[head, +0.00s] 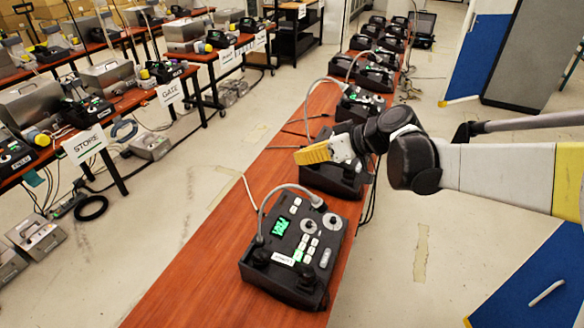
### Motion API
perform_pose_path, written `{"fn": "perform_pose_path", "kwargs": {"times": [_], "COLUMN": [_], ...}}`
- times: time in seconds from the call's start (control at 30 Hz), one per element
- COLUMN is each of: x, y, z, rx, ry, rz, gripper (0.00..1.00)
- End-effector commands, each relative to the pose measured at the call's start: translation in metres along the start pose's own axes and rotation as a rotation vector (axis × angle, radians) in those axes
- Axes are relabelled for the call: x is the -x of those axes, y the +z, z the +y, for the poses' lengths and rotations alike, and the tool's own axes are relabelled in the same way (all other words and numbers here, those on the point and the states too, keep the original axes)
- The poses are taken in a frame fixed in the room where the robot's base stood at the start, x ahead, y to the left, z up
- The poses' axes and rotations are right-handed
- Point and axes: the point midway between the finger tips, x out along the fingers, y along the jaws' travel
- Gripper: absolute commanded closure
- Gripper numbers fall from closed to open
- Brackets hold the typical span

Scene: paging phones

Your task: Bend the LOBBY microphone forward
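A black paging phone (325,245) with a green display, pale keys and two round knobs stands at the near end of the long wooden table. Its small white label (283,259) is too small to read surely, so I cannot confirm it as LOBBY. Its grey gooseneck microphone (272,195) rises from the left side and arches right over the top of the phone. My gripper (308,155) has yellow fingers and is above and behind this phone, apart from its microphone. It hangs over a second black phone (340,183), partly hidden. The finger gap is not clear.
More black phones with gooseneck microphones, such as one (360,103), line the wooden table (190,280) farther back. Tables with signs reading STORE (84,144) and GATE (170,92) stand left. Blue panels (535,285) are at right.

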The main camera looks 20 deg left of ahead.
Motion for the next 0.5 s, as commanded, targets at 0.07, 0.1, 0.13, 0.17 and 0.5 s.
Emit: {"fn": "perform_pose_path", "kwargs": {"times": [0.07, 0.1, 0.13, 0.17, 0.5], "x": [-0.01, -0.016, -0.022, -0.028, -0.1], "y": [0.001, 0.001, 0.001, 0.001, 0.001], "z": [0.0, -0.001, -0.001, -0.001, -0.001], "rx": [0.001, 0.001, 0.001, 0.001, 0.001], "ry": [-0.002, -0.002, -0.003, -0.002, -0.002], "rz": [-0.001, -0.001, -0.001, -0.001, 0.0], "gripper": [1.0, 1.0, 1.0, 1.0, 1.0]}}
